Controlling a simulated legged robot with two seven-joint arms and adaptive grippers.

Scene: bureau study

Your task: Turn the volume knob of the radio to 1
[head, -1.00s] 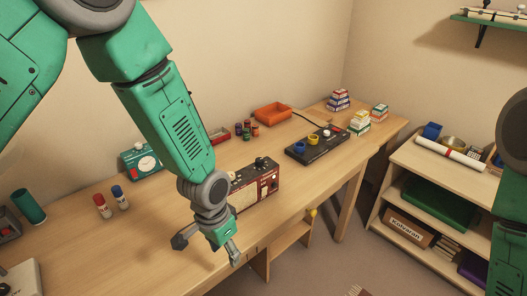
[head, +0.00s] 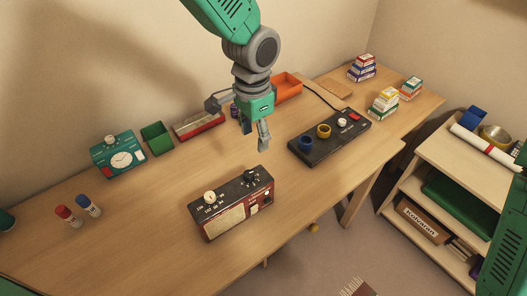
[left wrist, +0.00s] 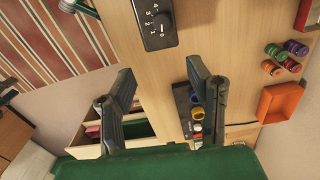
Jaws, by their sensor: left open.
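The radio (head: 222,215) is a dark box with a red-brown front and a cream grille, standing on the desk. Its top carries a cream knob (head: 209,197) at the left and a black knob (head: 250,177) at the right. In the left wrist view one end of the radio (left wrist: 150,40) shows at the top, with a black knob (left wrist: 160,20) and white numerals around it. The pointer setting is too small to read. My left gripper (head: 237,124) is open and empty, above and behind the radio, apart from it; its spread fingers (left wrist: 160,70) show below the radio. My right gripper is out of view.
A black control panel (head: 330,138) with coloured rings lies right of the radio. Desk around the radio is clear.

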